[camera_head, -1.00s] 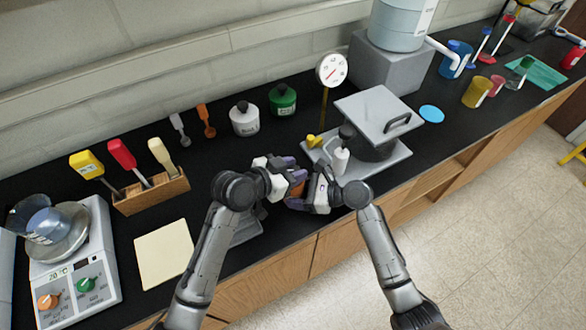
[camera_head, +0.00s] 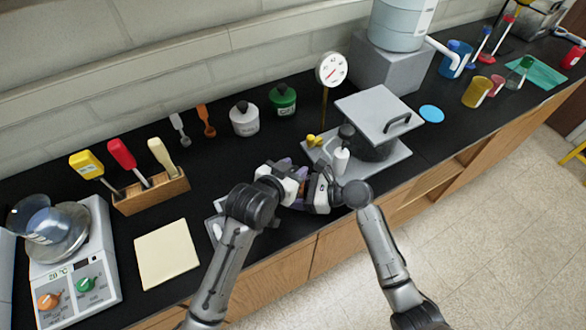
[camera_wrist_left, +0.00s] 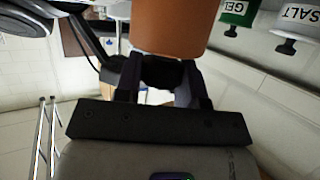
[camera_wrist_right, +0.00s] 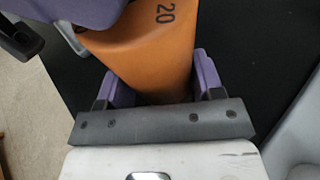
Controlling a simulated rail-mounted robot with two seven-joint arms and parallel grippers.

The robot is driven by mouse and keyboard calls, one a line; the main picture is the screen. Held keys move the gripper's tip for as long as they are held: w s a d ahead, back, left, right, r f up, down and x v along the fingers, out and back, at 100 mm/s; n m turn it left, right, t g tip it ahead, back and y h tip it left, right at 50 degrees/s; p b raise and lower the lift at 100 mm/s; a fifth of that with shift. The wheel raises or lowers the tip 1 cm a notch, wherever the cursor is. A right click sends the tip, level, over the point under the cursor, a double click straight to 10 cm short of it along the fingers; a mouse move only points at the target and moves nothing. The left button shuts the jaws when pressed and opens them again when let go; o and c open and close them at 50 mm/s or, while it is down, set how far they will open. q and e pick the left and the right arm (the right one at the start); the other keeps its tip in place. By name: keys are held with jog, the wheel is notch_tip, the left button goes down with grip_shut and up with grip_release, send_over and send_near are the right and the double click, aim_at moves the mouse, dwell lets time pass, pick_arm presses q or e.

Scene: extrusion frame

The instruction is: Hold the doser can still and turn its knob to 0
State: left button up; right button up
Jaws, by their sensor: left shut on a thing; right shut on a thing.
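The doser can is the orange cylinder; it shows in the left wrist view (camera_wrist_left: 168,28) and, with a black "20" printed on it, in the right wrist view (camera_wrist_right: 148,58). My right gripper (camera_head: 312,186) is shut around the can's body, its purple fingers on either side. My left gripper (camera_head: 287,178) meets it from the left, shut on the dark knob (camera_wrist_left: 160,72) at the can's end. The knob is mostly hidden by the fingers, and its pointer or setting cannot be read. In the head view the grippers hide most of the can.
A grey press-like device with a handled plate (camera_head: 378,112) stands close right of the grippers, with a dial gauge (camera_head: 331,69) behind. A wooden block of tools (camera_head: 150,192), a beige sheet (camera_head: 166,254) and a scale (camera_head: 80,275) lie left. The counter's front edge is close.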

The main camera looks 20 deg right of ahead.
pick_arm(q)
jog(key=shift+f, duration=0.1)
jog(key=o, duration=0.9)
jog(key=shift+o, duration=0.2)
jog(key=v, duration=0.8)
pick_arm(e)
jog(key=o, duration=0.8)
